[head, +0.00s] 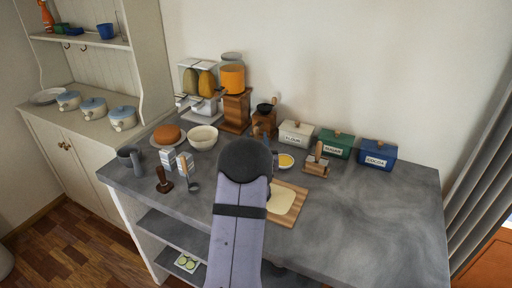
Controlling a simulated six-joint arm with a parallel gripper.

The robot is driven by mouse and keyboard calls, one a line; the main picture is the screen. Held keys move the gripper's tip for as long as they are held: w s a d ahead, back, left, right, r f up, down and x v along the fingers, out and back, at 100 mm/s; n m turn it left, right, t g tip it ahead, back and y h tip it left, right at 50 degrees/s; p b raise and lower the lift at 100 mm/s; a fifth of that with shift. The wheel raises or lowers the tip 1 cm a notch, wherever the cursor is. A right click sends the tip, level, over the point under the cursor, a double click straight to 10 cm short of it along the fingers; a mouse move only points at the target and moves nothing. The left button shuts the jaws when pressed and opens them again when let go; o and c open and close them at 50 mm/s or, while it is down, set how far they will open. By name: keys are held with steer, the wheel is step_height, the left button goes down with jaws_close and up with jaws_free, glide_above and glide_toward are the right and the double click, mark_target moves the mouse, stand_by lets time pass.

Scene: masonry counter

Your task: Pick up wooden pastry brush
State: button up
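I cannot make out the wooden pastry brush for certain. A small dark brown item with an upright handle (163,181) stands at the left front of the grey counter (380,215). A small wooden piece with a light upright part (317,161) stands right of the middle, in front of the canisters; its details are too small to tell. My arm rises from the bottom edge and covers the middle of the counter. My gripper is hidden behind it, so its state does not show.
A wooden board with pale dough (292,212) lies right of my arm. A yellow-filled bowl (286,161), white bowl (202,138), cartons (168,159), ladle (194,184) and grey mug (130,159) stand around. Flour (295,134), green (335,144) and cocoa (377,155) canisters line the back. The right counter is clear.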

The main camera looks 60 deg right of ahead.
steer(key=shift+x, duration=0.85)
steer(key=shift+r+p+x, duration=0.2)
steer(key=shift+p+x, duration=0.55)
steer(key=shift+r+p+x, duration=0.15)
steer(key=shift+p+x, duration=0.55)
steer(key=shift+x, duration=1.15)
steer(key=shift+f, duration=0.15)
steer(key=shift+c, duration=0.2)
jaws_close()
